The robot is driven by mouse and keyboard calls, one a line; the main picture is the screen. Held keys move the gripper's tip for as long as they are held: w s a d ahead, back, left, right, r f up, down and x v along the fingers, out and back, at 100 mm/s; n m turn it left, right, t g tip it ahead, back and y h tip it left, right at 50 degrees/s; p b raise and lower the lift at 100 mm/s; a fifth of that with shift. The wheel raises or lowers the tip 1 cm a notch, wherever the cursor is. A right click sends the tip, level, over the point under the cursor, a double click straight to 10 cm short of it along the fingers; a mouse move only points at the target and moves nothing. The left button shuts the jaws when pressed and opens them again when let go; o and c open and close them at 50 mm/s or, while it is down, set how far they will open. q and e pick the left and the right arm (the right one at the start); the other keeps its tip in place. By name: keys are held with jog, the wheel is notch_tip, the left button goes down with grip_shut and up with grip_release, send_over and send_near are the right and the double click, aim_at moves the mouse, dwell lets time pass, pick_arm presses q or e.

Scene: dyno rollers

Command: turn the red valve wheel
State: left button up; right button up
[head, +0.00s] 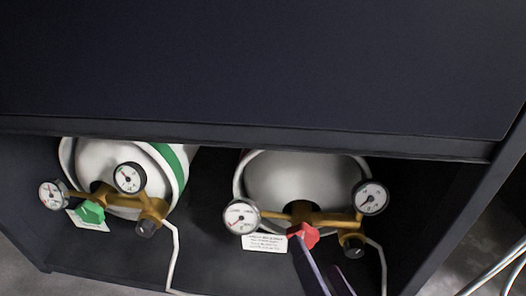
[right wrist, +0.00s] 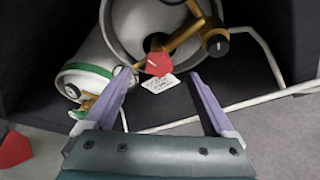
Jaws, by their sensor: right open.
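The red valve wheel (head: 305,235) sits on the brass fitting of the right-hand white gas cylinder (head: 300,180). In the right wrist view the red wheel (right wrist: 159,64) shows ahead of my fingers, roughly midway between them. My right gripper (head: 325,280) comes in from the bottom edge of the head view, its fingers just below the wheel. In the right wrist view its two fingers (right wrist: 163,85) are spread wide with nothing between them. My left gripper is not in view.
The cylinders stand inside a dark cabinet (head: 250,75) with an overhanging top and a right side wall. The left cylinder (head: 110,165) has a green valve wheel (head: 91,212). Round gauges (head: 241,216) flank the red wheel. White hoses (head: 171,255) run down. A white label (head: 264,243) hangs behind.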

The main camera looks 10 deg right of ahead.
aim_at(297, 222)
jog(key=b+x, duration=0.3)
jog(key=x, duration=0.5)
jog(key=shift+w+a+f, duration=0.1)
jog(key=shift+w+a, duration=0.1)
jog(key=shift+w, duration=0.65)
jog(key=shift+d, duration=0.1)
jog(key=c, duration=1.3)
jog(key=shift+c, duration=0.3)
